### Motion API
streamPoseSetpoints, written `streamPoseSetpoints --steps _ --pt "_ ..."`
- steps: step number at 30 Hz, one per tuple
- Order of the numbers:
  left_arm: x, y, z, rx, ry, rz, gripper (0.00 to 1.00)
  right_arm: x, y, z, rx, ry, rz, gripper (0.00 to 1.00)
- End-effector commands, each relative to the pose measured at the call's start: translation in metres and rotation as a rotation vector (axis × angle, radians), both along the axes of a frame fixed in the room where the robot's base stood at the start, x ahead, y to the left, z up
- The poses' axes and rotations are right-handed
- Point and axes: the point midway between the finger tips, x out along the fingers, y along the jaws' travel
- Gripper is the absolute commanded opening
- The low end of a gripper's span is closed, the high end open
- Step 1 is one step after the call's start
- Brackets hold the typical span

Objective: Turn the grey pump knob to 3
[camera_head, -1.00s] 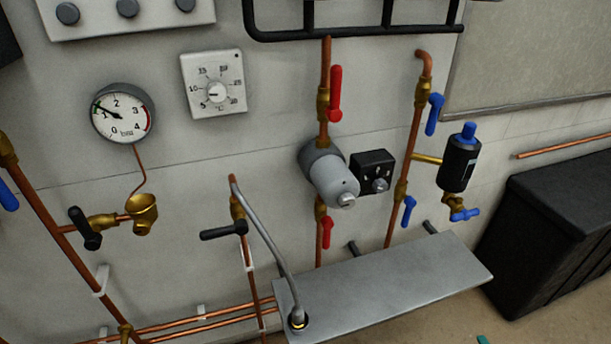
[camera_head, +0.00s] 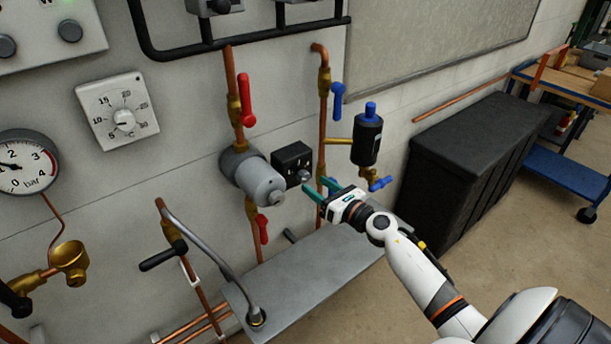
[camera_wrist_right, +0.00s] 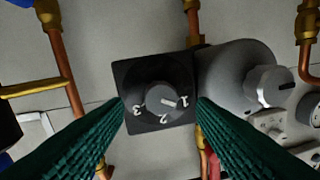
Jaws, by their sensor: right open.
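The grey pump knob (camera_wrist_right: 158,96) is on a black square box (camera_wrist_right: 128,75) marked 1, 2 and 3. Its white pointer line is at the 1. In the head view the black box (camera_head: 288,157) sits right of the grey pump (camera_head: 258,178), and the knob (camera_head: 304,175) is partly visible. My right gripper (camera_head: 317,187) is open in front of the box, at its lower right. In the wrist view its two green fingers (camera_wrist_right: 160,118) stand apart on either side of the knob, with nothing between them. My left gripper is not in view.
A red-handled valve (camera_head: 246,100) is above the pump and a blue-handled one (camera_head: 338,100) to the right. A grey shelf (camera_head: 300,270) lies below, with a bent grey pipe (camera_head: 200,235) at its left. A black chest (camera_head: 470,150) stands right.

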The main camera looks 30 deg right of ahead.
Motion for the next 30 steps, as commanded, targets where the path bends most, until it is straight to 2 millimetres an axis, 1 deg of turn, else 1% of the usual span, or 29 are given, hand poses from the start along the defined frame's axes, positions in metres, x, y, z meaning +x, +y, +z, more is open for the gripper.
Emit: streamPoseSetpoints --steps 1,3,7,12,19,20,27,28,30 --pt "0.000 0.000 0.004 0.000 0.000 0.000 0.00 0.011 0.001 0.003 0.002 -0.002 -0.001 0.51" --pt "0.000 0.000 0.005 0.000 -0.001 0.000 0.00 0.021 0.004 0.002 0.002 -0.001 -0.001 0.51" --pt "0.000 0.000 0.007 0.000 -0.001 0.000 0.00 0.036 0.006 0.001 0.003 -0.001 -0.002 0.51" --pt "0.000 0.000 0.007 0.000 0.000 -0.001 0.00 0.044 0.008 -0.001 0.002 0.001 -0.001 0.51" --pt "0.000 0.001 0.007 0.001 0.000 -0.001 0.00 0.044 0.008 -0.001 0.001 0.001 -0.001 0.51" --pt "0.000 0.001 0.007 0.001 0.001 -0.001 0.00 0.044 0.008 -0.001 0.001 0.001 -0.001 0.50" --pt "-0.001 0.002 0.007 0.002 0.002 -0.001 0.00 0.044 0.008 -0.001 0.001 0.001 -0.001 0.10" --pt "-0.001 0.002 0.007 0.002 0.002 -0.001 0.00 0.044 0.008 -0.001 0.001 0.001 -0.001 0.07" --pt "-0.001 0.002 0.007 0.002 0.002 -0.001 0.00 0.044 0.008 -0.001 0.002 0.001 0.000 0.07"
